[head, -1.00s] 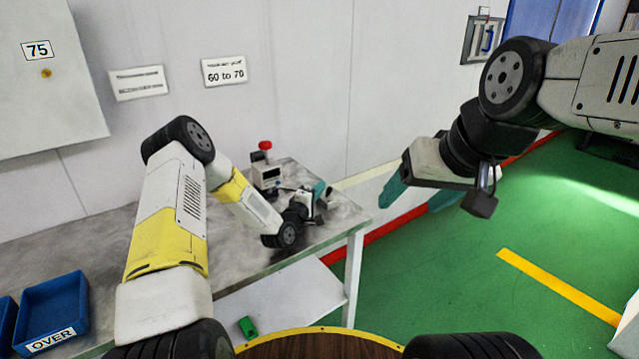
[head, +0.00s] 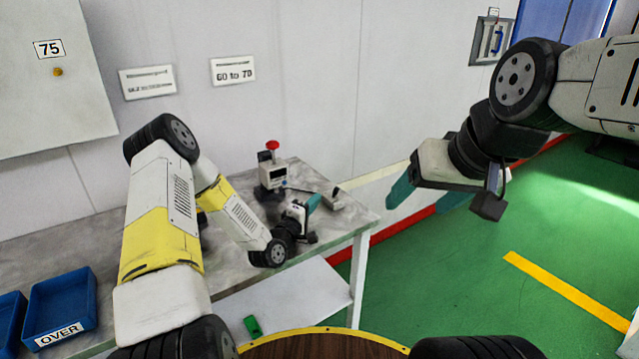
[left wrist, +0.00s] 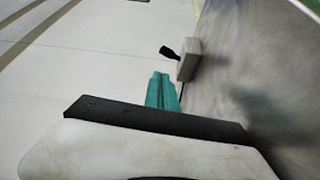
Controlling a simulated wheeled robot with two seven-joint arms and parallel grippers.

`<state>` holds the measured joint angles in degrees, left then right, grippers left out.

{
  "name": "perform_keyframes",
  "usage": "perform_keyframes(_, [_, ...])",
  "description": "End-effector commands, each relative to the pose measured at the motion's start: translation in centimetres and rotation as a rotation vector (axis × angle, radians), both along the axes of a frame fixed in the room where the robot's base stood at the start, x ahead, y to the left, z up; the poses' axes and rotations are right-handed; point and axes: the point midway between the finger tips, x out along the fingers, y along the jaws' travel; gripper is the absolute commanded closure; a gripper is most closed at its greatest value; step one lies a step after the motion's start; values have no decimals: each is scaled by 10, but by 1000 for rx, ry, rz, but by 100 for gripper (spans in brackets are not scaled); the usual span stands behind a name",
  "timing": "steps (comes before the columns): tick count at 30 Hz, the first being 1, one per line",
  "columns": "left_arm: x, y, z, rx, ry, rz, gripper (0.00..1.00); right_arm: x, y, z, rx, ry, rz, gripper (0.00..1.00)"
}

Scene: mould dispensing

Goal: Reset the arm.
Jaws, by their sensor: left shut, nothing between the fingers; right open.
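My left arm reaches over the grey table (head: 85,243). My left gripper (head: 314,202) has its teal fingers shut together with nothing between them, over the right part of the table. The shut fingers also show in the left wrist view (left wrist: 161,92). My right gripper (head: 428,194) is open and empty, its teal fingers spread apart, in the air to the right of the table, over the green floor.
A device with a red knob (head: 272,173) stands behind my left gripper. A small pale block (head: 336,198) with a dark handle lies near the table's right end. Blue bins (head: 62,305) stand at the left; one reads OVER. A green piece (head: 253,326) lies below.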

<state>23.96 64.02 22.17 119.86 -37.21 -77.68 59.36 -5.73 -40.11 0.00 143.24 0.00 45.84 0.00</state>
Motion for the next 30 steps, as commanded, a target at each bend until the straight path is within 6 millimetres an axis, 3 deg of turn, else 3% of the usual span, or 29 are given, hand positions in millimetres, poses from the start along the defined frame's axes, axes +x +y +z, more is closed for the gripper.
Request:
perform_keyframes(5, [5,-1,17,136,10,-29,100,0,0,0,0,0,0,31])
perform_keyframes(11, [4,9,59,498,60,-80,100,0,0,0,0,0,0,31])
perform_keyframes(16, [-14,30,102,786,119,-102,100,0,0,0,0,0,0,31])
perform_keyframes(23, [-68,64,165,1084,218,-125,100,0,0,0,0,0,0,31])
perform_keyframes(30, [-157,92,221,1276,329,-182,100,0,0,0,0,0,0,31])
